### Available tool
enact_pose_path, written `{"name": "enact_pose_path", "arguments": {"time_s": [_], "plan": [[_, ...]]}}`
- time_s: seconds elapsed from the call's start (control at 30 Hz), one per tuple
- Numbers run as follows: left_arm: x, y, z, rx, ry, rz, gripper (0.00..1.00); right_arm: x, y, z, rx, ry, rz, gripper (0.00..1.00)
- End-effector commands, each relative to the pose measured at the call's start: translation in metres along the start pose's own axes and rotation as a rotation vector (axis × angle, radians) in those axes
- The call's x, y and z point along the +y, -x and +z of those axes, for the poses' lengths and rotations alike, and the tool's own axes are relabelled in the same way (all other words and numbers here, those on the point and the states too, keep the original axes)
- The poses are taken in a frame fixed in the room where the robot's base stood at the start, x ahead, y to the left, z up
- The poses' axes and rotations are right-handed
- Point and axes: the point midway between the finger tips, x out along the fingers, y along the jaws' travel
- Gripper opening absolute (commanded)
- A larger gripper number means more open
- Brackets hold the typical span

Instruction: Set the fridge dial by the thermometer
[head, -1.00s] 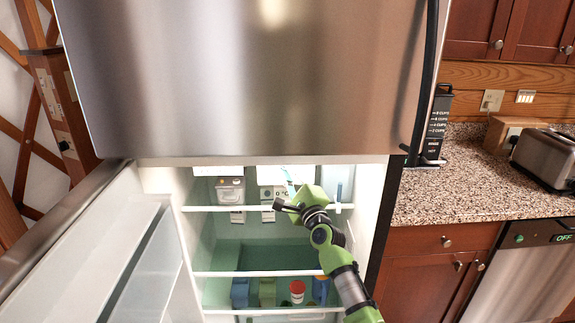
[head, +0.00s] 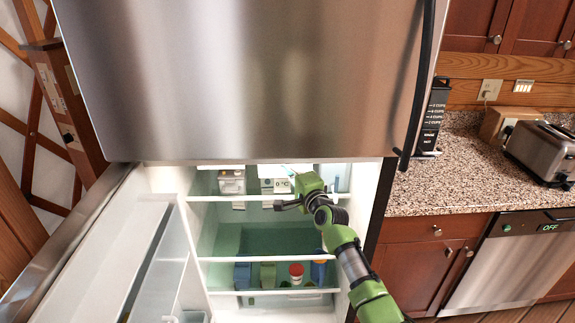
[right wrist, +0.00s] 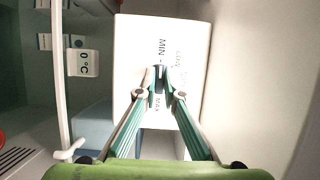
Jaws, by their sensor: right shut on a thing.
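The fridge compartment is open below the steel upper door. The thermometer (head: 281,184) reads 0 °C on the top shelf; it also shows in the right wrist view (right wrist: 84,63). The dial box (right wrist: 135,60) is white, with MIN and MAX printed on it and other lettering too small to read. My right gripper (right wrist: 160,78) is shut on the small dark dial knob (right wrist: 159,72), between MIN and MAX; its fingers partly hide the knob. My left gripper is out of view.
The top shelf edge (head: 240,198) lies beneath my right wrist. A grey-white container (head: 231,183) stands left of the thermometer. A red-lidded jar (head: 296,270) stands below. The open lower door (head: 110,250) is at left, the granite counter (head: 455,180) at right.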

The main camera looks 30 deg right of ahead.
Motion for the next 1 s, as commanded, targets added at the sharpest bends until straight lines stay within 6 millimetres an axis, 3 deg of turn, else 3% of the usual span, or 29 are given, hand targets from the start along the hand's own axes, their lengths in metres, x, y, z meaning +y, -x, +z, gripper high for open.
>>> {"name": "enact_pose_path", "arguments": {"time_s": [0.33,0.37,0.4,0.73,1.0], "plan": [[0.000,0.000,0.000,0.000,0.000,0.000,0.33,0.003,0.000,0.001,-0.001,0.006,0.006,0.00],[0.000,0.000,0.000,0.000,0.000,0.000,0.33,0.003,0.000,0.001,-0.001,0.006,0.006,0.14],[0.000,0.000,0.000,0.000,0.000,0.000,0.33,0.003,0.000,0.001,-0.001,0.006,0.006,0.16],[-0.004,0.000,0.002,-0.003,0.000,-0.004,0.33,0.001,0.001,0.000,-0.001,0.003,0.002,0.16],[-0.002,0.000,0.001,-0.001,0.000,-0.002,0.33,0.002,0.028,0.000,0.000,0.002,0.003,0.16]]}}
